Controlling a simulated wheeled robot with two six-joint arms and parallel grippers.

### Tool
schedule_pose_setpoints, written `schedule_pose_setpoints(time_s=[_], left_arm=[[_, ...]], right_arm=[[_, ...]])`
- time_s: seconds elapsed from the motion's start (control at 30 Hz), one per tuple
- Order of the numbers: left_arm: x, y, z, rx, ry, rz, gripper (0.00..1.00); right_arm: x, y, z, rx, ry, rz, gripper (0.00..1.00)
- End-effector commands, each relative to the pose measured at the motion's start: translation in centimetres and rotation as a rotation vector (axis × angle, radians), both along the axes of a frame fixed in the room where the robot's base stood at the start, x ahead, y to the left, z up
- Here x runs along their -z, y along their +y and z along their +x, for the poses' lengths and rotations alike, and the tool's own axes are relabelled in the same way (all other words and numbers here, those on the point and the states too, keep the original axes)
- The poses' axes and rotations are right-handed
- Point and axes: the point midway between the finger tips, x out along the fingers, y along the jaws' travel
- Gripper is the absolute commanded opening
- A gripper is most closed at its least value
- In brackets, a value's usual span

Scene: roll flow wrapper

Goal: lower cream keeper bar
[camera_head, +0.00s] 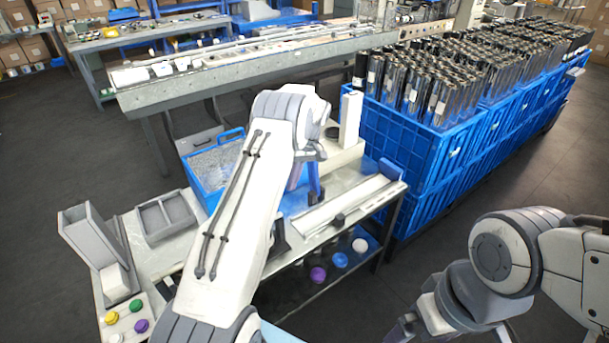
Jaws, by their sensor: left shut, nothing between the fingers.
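A pale cream upright bar (350,119), which looks like the keeper bar, stands raised at the back of the bench, just right of my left wrist. Its lower end meets a cream block (345,156). My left gripper (314,153) is at the end of the arm, left of the bar and a little lower. It is shut and empty; its fingertips are small and partly hidden by my wrist. I cannot tell whether it touches the bar. My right gripper (408,329) is low at the bottom edge, partly cut off, away from the bench.
A blue crate (197,181) of grey pieces stands left of my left arm. A long pale rail (345,208) lies along the bench's right side. Tall blue crates (400,146) of dark rolls stand close behind. Grey trays (165,216) and coloured buttons (126,316) are left.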

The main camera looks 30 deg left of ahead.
Motion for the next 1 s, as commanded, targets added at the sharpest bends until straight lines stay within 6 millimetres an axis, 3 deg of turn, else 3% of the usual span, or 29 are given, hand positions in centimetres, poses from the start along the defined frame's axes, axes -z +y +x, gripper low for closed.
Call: schedule_pose_setpoints(time_s=[0.3,0.77,0.87,1.0], left_arm=[[-1.0,-1.5,3.1,-0.001,-0.002,0.000,0.00],[-1.6,-2.2,4.0,0.002,-0.001,-0.003,0.00],[-2.7,-3.7,4.1,0.049,-0.007,-0.016,0.00],[-6.2,-9.1,3.7,0.221,-0.027,-0.067,0.00]], right_arm=[[1.1,0.0,0.0,-0.001,-0.001,0.001,1.00],[1.3,0.0,0.0,-0.001,-0.001,0.001,1.00],[1.3,0.0,0.0,-0.001,-0.001,0.001,1.00],[1.3,0.0,0.0,-0.001,-0.001,0.001,1.00]])
